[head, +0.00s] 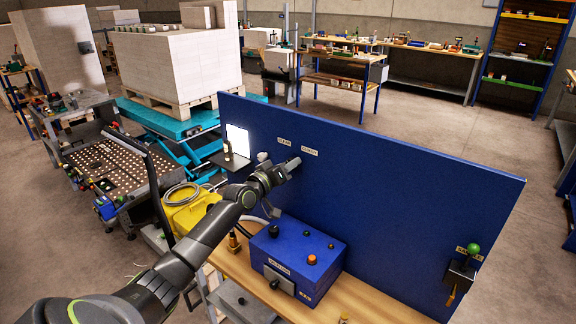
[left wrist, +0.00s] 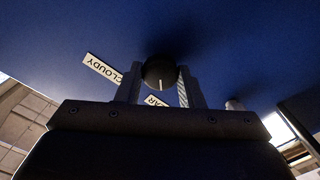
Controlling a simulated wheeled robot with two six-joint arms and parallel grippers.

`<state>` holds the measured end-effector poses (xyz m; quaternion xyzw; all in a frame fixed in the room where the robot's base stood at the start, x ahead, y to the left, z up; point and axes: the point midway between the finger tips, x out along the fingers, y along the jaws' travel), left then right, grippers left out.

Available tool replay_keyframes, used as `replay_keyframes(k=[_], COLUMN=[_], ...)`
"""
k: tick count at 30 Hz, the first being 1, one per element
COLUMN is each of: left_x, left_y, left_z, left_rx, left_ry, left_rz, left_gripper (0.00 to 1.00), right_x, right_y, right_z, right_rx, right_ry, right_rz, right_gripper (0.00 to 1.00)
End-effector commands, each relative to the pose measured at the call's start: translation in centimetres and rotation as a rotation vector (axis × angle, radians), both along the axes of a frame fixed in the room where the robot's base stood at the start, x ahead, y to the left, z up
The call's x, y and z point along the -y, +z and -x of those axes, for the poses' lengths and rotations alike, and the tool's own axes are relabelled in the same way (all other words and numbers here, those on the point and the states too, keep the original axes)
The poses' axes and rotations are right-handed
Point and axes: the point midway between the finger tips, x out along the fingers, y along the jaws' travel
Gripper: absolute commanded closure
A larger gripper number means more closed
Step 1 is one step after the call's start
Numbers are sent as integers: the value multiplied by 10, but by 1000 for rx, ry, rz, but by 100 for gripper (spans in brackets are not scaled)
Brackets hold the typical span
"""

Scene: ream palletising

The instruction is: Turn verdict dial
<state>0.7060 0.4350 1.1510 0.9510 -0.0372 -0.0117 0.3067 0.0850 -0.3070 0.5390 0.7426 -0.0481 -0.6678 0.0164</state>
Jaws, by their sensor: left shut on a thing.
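The verdict dial (left wrist: 159,74) is a round black knob with a white pointer line, on the blue upright panel (head: 400,180). In the left wrist view it sits between the fingers of my left gripper (left wrist: 158,88), which is shut on it. The pointer line points down in that view, toward the partly hidden CLEAR label (left wrist: 156,101). The CLOUDY label (left wrist: 103,68) is to the upper left. In the head view my left gripper (head: 290,164) is at the panel below the CLEAR (head: 284,141) and CLOUDY (head: 309,151) labels, and hides the dial. My right gripper is not in view.
A bright lit window (head: 238,139) with a small shelf (head: 232,162) is left of the dial. A blue control box (head: 297,257) with knobs stands on the wooden bench (head: 368,299) below. A green-knobbed lever (head: 473,249) is at the panel's right end.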

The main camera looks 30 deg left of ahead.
Motion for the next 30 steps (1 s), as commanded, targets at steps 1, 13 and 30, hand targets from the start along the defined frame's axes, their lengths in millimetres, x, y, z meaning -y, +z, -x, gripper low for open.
replay_keyframes(k=[1, 13, 30], left_x=[0, 0, 0], left_y=[-2, -2, 0], left_z=[0, 0, 2], left_rx=[-6, -6, -3], left_ry=[0, -1, 0], left_rz=[9, 24, 19], left_gripper=[89, 89, 44], right_x=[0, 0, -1], right_y=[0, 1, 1], right_z=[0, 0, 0], right_rx=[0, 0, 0], right_ry=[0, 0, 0], right_rz=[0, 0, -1], right_gripper=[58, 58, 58])
